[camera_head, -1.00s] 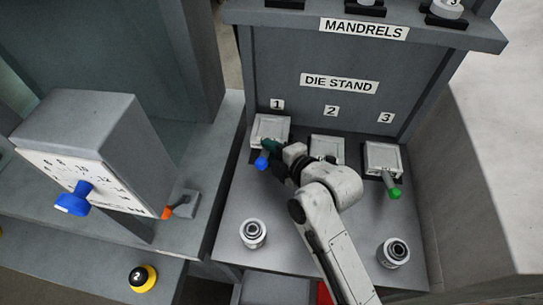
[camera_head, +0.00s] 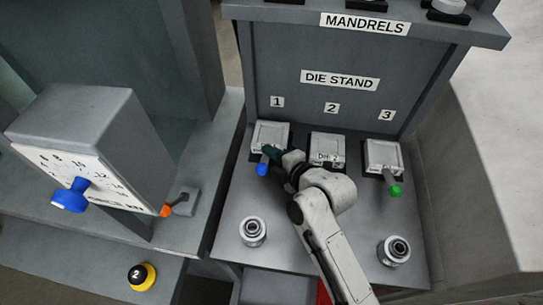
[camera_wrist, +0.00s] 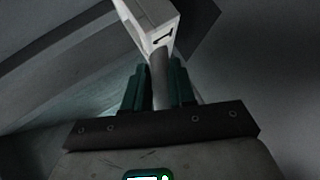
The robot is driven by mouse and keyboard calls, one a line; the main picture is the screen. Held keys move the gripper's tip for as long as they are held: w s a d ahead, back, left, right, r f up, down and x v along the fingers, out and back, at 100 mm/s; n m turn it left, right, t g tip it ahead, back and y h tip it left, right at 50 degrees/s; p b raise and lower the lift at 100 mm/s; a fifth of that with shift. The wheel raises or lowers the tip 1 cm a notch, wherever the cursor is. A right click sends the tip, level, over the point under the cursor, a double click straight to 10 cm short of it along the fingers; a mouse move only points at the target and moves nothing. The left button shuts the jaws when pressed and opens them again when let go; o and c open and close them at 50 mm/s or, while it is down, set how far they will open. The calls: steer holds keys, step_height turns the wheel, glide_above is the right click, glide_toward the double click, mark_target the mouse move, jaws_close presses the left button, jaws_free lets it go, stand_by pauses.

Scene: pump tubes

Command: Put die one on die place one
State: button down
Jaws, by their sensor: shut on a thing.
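Die one is a light grey block (camera_head: 270,134) with a blue-ended handle (camera_head: 262,168). It is over the stand place under label 1 (camera_head: 277,101), whose dark edge shows beside it. I cannot tell whether it rests there or is held just above. My gripper (camera_head: 273,153) is shut on its handle, just above the blue end. In the wrist view the handle (camera_wrist: 158,75) runs between my dark green fingers (camera_wrist: 159,88), and the pale block (camera_wrist: 150,17) shows beyond them. The block hides most of the place.
Die 2 (camera_head: 327,148) and a die with a green-ended handle (camera_head: 383,156) sit to the right. Two round metal parts (camera_head: 253,231) (camera_head: 396,251) stand on the bench. A dial box (camera_head: 75,135) with a blue knob is at left. The stand's back wall (camera_head: 345,105) rises behind.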

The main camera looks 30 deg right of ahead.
steer(key=shift+f, duration=0.15)
steer(key=c, duration=0.9)
jaws_free()
steer(key=shift+f, duration=0.1)
steer(key=shift+r, duration=0.4)
steer(key=b+v, duration=0.1)
steer(key=v, duration=1.1)
steer(key=shift+r, duration=0.25)
